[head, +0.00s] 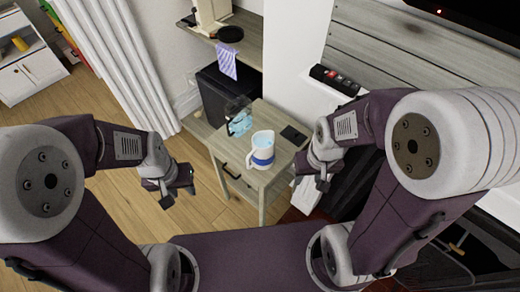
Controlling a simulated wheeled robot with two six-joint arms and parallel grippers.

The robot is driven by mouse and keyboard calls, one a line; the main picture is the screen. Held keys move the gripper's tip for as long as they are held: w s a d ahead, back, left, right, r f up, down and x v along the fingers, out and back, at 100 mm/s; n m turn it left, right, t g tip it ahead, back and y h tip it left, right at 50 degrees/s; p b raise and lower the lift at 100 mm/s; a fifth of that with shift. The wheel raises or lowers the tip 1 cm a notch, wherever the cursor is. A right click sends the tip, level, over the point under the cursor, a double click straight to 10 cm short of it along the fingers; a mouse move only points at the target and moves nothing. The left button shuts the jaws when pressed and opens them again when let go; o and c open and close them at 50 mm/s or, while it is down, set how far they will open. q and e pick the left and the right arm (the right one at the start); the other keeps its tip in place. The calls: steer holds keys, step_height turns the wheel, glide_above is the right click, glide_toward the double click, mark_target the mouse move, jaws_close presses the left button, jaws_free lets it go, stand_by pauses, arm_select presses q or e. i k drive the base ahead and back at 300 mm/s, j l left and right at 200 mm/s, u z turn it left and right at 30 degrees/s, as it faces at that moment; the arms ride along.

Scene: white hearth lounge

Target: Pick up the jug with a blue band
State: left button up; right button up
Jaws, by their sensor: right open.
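The white jug with a blue band (261,147) stands upright on a small light-wood side table (282,176), near its front edge. Its handle side faces front left. My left gripper (179,195) hangs over the wooden floor, left of the table and apart from the jug. Its fingers look apart, with nothing between them. My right gripper (310,183) is open and empty at the table's right side, to the right of the jug and not touching it.
A clear bluish container (239,122) stands behind the jug at left, and a dark flat object (293,135) lies at the table's right. A black box (222,92) sits behind. A shelf (246,46) holds a black round dish and a hanging cloth. The floor at left is clear.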

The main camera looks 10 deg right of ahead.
mark_target(262, 154)
steer(key=i+j+z, duration=0.15)
steer(key=z, duration=0.3)
steer(key=j+z, duration=0.3)
steer(key=z, duration=0.15)
steer(key=i+j+z, duration=0.1)
steer(key=j+z, duration=0.2)
steer(key=z, duration=0.15)
steer(key=j+z, duration=0.6)
steer(key=z, duration=0.25)
steer(key=k+j+z, duration=0.1)
steer(key=j+z, duration=0.15)
steer(key=z, duration=0.2)
